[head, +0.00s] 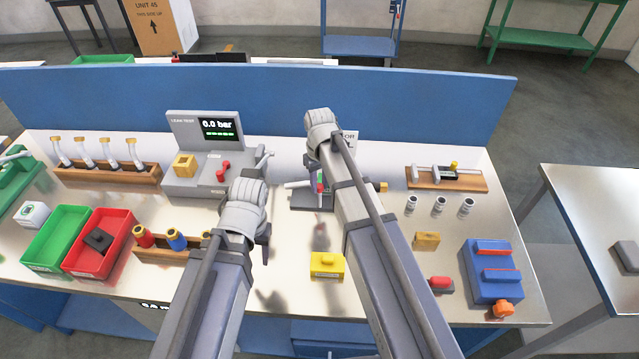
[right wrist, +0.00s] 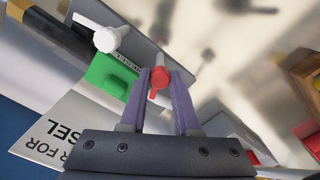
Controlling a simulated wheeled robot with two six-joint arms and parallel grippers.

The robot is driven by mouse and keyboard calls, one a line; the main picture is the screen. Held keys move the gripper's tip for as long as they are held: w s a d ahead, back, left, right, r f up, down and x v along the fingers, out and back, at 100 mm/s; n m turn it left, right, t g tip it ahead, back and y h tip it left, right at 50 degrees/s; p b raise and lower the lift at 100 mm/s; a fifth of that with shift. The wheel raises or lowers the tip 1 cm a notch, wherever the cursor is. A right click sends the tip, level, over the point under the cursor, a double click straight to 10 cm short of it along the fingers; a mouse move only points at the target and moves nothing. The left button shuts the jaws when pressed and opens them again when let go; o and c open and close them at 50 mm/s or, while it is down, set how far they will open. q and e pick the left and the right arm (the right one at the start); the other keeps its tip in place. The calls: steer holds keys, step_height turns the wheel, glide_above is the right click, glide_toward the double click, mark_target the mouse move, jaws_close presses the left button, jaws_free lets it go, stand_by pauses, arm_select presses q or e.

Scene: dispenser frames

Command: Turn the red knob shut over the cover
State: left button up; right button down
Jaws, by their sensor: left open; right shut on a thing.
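In the right wrist view the red knob (right wrist: 160,78) sits between the purple fingertips of my right gripper (right wrist: 165,72), which is shut on it. A green block (right wrist: 112,72) that may be the cover is just left of the fingers, with a white handle (right wrist: 105,38) above it. My left gripper (head: 264,240) is open, above the table left of the stand.
A grey leak tester (head: 200,150) reading 0.0 bar stands left of the stand. A yellow block (head: 327,265) lies in front. Green (head: 50,250) and red (head: 112,262) trays are at left. A blue box (head: 490,283) stands at right. A blue panel (head: 260,100) closes the back.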

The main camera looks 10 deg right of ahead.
mark_target(319, 186)
steer(key=shift+m, duration=2.3)
steer(key=c, duration=0.6)
jaws_free()
steer(key=shift+c, duration=0.2)
step_height(319, 186, up, 8)
steer(key=p, duration=0.8)
steer(key=shift+f, duration=0.1)
